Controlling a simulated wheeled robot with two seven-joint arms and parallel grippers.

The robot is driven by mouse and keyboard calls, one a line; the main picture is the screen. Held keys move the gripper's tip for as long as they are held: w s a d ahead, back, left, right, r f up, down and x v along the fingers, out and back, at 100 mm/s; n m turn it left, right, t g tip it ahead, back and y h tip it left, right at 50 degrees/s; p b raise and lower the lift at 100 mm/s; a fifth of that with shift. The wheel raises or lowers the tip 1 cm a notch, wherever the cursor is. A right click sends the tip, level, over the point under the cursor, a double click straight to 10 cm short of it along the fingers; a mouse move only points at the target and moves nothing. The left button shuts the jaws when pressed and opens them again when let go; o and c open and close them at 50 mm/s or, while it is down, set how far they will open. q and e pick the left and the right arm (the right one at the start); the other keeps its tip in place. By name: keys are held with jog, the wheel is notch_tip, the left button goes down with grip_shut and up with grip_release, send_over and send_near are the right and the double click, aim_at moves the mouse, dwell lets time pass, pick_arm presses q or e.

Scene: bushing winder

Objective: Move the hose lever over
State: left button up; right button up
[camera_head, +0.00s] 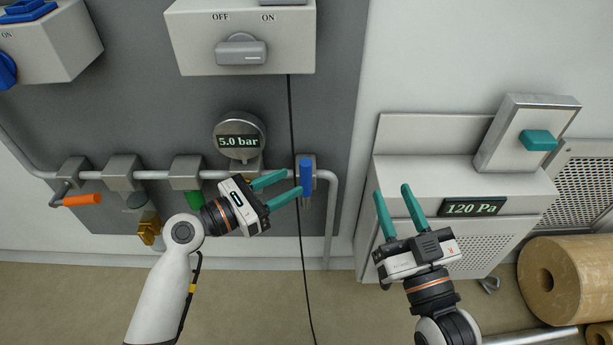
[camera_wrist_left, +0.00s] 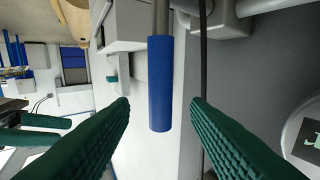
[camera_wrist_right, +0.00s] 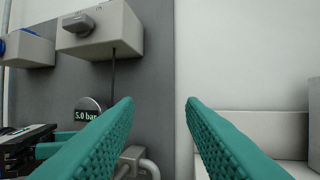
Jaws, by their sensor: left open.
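A lever with a blue handle (camera_head: 306,174) hangs down from a fitting at the right end of the wall pipe. In the left wrist view the blue handle (camera_wrist_left: 160,85) lies across the gap between my fingers, seemingly just beyond their tips and not gripped. My left gripper (camera_head: 293,182) is open, just left of the handle in the head view. An orange-handled lever (camera_head: 82,200) and a green handle (camera_head: 193,200) sit on valves further left; no label shows which is the hose lever. My right gripper (camera_head: 392,192) is open and empty, in front of the white cabinet.
A thin black cable (camera_head: 291,120) hangs close to the blue handle, near my left fingertips. A round 5.0 bar gauge (camera_head: 239,136) is above left. A switch box (camera_head: 243,40) is overhead. Brown rolls (camera_head: 565,280) lie at right.

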aim_at(306, 174)
pick_arm(q)
jog(key=x, duration=0.4)
jog(key=shift+w+d+f+b, duration=0.1)
jog(key=shift+w+d+b, duration=0.1)
jog(key=shift+b, duration=0.2)
jog(key=shift+w+d, duration=0.3)
jog(key=shift+d, duration=0.2)
pick_arm(e)
jog(key=shift+s+a+r+t+y, duration=0.1)
jog(key=shift+s+r+t+y, duration=0.15)
jog(key=shift+r+t, duration=0.35)
jog(key=shift+s+d+r+t+y, duration=0.15)
jog(key=shift+s+r+t, duration=0.2)
jog(key=shift+r, duration=0.4)
jog(key=shift+s+a+r+t+y, duration=0.15)
jog(key=shift+s+r+t+y, duration=0.1)
jog(key=shift+r+t, duration=0.35)
pick_arm(q)
grip_shut()
